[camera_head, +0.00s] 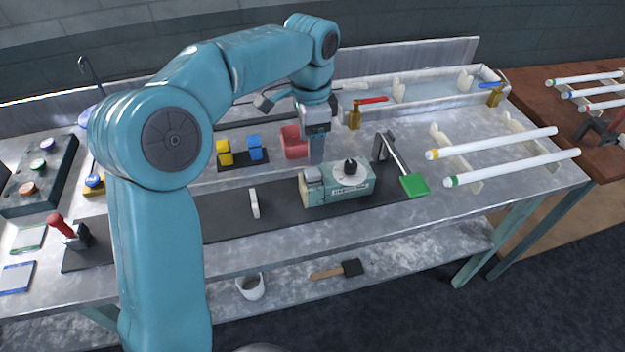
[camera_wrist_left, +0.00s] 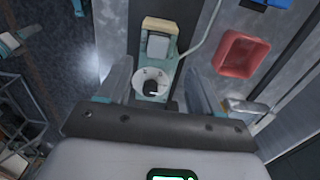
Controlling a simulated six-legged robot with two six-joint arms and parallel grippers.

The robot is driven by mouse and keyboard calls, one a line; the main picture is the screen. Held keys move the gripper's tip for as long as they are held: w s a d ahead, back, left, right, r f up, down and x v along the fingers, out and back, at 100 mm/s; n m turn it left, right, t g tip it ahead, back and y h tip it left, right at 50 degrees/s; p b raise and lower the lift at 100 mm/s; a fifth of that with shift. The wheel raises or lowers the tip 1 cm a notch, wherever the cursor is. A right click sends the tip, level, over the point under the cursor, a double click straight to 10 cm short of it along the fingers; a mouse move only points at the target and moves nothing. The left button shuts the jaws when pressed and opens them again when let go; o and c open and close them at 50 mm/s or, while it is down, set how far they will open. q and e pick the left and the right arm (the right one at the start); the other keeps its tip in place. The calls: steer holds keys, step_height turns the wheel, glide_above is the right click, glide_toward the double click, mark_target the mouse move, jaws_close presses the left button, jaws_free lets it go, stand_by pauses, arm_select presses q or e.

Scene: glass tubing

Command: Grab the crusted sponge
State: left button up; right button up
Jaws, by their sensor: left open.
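I cannot tell for certain which thing is the crusted sponge. A yellow block (camera_head: 225,152) and a blue block (camera_head: 255,147) stand on a dark tray to the left. My left gripper (camera_head: 316,150) is open above the box; in the left wrist view its fingers (camera_wrist_left: 160,85) stand either side of the dial, apparently empty. My right gripper is out of view.
A red bin (camera_head: 293,142) stands beside my left gripper. A black stand with a green plate (camera_head: 414,185) is right of the box. White tubes (camera_head: 490,143) lie on supports at the right. A white upright piece (camera_head: 254,203) stands on the dark mat, otherwise mostly clear there.

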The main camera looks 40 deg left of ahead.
mark_target(313, 171)
arm_select(q)
step_height(313, 171, down, 3)
steer(key=shift+d, duration=0.15)
steer(key=shift+s+d+f, duration=0.15)
steer(key=shift+s+f, duration=0.05)
steer(key=shift+f, duration=0.25)
steer(key=f, duration=0.4)
steer(key=shift+w, duration=0.25)
steer(key=shift+s+f, duration=0.1)
steer(key=shift+f, duration=0.25)
steer(key=shift+c, duration=0.3)
steer(key=c, duration=1)
